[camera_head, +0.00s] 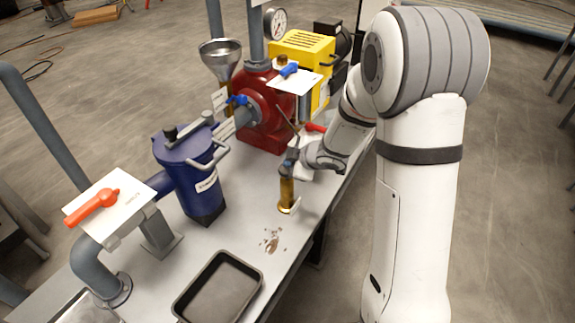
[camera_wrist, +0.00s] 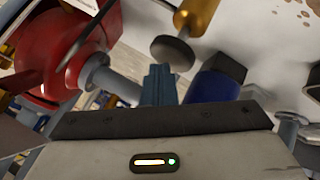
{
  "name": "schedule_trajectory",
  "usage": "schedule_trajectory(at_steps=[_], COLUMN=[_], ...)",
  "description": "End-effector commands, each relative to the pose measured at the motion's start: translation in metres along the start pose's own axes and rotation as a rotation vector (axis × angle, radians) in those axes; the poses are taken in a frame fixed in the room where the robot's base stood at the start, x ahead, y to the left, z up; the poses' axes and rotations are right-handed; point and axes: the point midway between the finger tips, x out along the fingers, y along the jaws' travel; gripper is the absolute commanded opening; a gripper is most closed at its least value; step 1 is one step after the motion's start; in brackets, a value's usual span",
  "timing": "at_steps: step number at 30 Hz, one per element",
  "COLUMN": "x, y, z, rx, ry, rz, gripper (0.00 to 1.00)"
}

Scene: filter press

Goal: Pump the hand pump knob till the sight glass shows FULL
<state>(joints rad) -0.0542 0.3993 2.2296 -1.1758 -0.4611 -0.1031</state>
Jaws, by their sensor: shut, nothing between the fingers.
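The hand pump is a brass cylinder (camera_head: 287,192) standing on the bench near its right edge. In the wrist view its brass body (camera_wrist: 197,15) is at the top, with a round dark knob (camera_wrist: 172,53) on the near end. My gripper (camera_wrist: 158,68) is shut and empty. Its fingertips appear just below the knob in the wrist view; whether they touch it I cannot tell. In the head view my gripper (camera_head: 292,155) is by the pump's top, which is partly hidden. I cannot make out the sight glass or its reading.
A red pump housing (camera_head: 262,112) with a blue-handled valve stands behind. A dark blue vessel (camera_head: 190,172) is to the left, near an orange-handled valve (camera_head: 95,207). A black tray (camera_head: 218,290) and brown spill spots (camera_head: 272,240) are in front. A funnel (camera_head: 221,55) stands at the back.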

Motion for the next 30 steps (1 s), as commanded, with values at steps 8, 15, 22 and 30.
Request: schedule_trajectory(at_steps=[8, 15, 22, 30], x=[0.0032, 0.0052, 0.0072, 0.0095], y=[-0.003, -0.0046, -0.0061, -0.0079], z=[0.0026, 0.004, 0.0054, 0.007], rx=[0.001, 0.0, 0.001, 0.001], ry=[-0.001, -0.001, -0.001, -0.001], rz=[-0.002, -0.002, -0.003, -0.003], gripper=[0.0, 0.0, 0.0, 0.0])
